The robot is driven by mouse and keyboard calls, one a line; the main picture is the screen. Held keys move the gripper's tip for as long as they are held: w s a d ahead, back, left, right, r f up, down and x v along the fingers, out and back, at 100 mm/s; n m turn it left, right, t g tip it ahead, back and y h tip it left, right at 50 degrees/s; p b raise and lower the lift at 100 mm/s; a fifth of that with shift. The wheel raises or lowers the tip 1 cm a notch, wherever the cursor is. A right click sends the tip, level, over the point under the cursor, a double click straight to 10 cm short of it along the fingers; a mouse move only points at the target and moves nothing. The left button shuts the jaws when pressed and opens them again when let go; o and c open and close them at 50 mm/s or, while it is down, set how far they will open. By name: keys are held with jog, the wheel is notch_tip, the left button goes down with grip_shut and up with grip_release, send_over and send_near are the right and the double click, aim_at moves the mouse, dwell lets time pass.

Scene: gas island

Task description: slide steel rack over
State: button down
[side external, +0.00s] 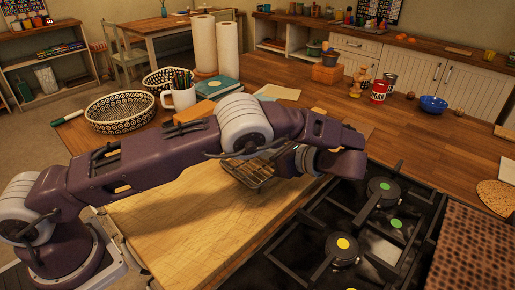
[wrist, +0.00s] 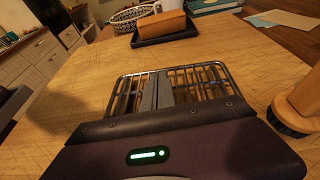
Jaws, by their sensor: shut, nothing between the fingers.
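The steel rack (side external: 247,174) is a wire grid lying on the light wooden board (side external: 180,225), partly hidden under my arm in the side view. In the wrist view the rack (wrist: 207,82) shows on both sides of my fingers, its near part hidden behind my gripper's body. My gripper (wrist: 157,85) has its two grey fingers together over the middle of the rack, with nothing between them. I cannot tell whether the fingertips touch the rack. In the side view my arm mostly hides the fingers.
The black gas hob (side external: 330,225) lies right of the board. Board is bare at the front left.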

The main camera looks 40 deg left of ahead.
aim_at(258, 161)
jog(key=shift+s+d+f, duration=0.15)
jog(key=shift+d+f, duration=0.15)
jog(key=shift+f, duration=0.25)
jog(key=shift+r, duration=0.75)
jog(key=v, duration=0.6)
jog(key=shift+d+f, duration=0.1)
jog(key=shift+d, duration=0.15)
jog(key=shift+r, duration=0.3)
jog(key=s+a+r+n+h, duration=0.4)
jog(key=a+r, duration=0.1)
jog(key=r, duration=0.2)
jog(key=s+a+r+n+h, duration=0.4)
jog(key=a+r+h, duration=0.1)
jog(key=r, duration=0.3)
jog(key=s+d+f+n+t+h, duration=0.1)
jog(key=s+n+t+h, duration=0.1)
jog(key=s, duration=0.9)
jog(key=s+d+f+n+t+h, duration=0.1)
jog(key=s+d+n+t+h, duration=0.1)
jog(key=s+n, duration=0.5)
jog(key=s+t+h, duration=0.1)
jog(key=s, duration=0.3)
jog(key=shift+s+n+t, duration=0.25)
jog(key=shift+n+t, duration=0.05)
jog(key=shift+t, duration=0.1)
